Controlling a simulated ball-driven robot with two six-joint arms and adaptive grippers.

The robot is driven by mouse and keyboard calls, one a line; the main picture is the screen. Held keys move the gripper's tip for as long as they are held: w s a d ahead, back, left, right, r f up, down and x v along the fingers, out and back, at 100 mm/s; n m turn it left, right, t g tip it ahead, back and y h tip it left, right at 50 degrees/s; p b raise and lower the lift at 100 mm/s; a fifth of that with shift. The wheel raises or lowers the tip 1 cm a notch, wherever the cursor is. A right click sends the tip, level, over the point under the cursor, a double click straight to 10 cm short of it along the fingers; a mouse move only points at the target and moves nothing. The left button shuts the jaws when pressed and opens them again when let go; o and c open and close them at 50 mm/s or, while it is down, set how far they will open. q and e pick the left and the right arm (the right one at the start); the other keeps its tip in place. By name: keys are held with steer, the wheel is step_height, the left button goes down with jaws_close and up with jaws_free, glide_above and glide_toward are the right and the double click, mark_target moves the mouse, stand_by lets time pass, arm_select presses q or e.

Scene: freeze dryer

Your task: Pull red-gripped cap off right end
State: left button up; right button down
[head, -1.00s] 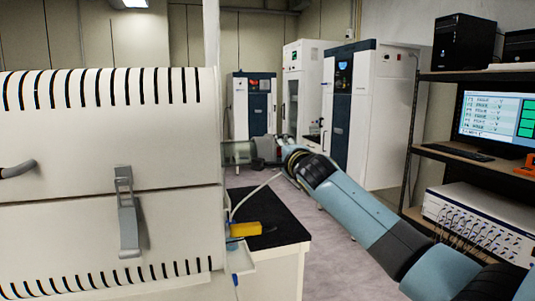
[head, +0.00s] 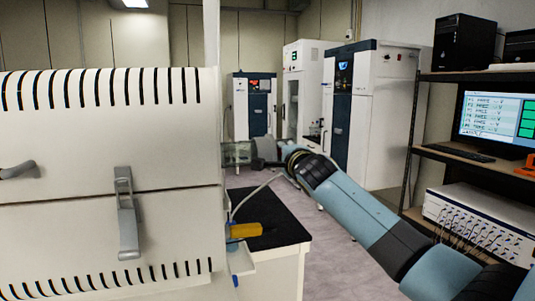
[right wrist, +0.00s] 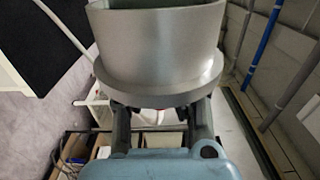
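The cap (right wrist: 160,45) is a large grey metal cup with a wide flange, filling the top of the right wrist view. A small red trace of its grip (right wrist: 158,108) shows under the flange; the rest is hidden. My right gripper (right wrist: 160,118) has a finger on each side below the flange, with the tips hidden behind it; it appears closed on the grip. In the head view the grey cap (head: 264,148) is between my right gripper (head: 284,148) and the clear tube end (head: 236,154). Any gap there is too small to judge. My left gripper is not in view.
The cream furnace (head: 100,130) with a latch fills the left side. A black-topped bench (head: 270,225) with a yellow object (head: 246,230) stands below the tube end. A shelf rack (head: 450,160) with a monitor is at right. Grey floor lies between.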

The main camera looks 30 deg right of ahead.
steer(key=shift+f, duration=0.3)
steer(key=shift+s+d, duration=0.2)
steer(key=shift+d, duration=0.4)
steer(key=s+d+b, duration=0.4)
steer(key=s+d, duration=0.3)
steer(key=s, duration=0.1)
steer(key=shift+r, duration=0.3)
steer(key=shift+f, duration=0.1)
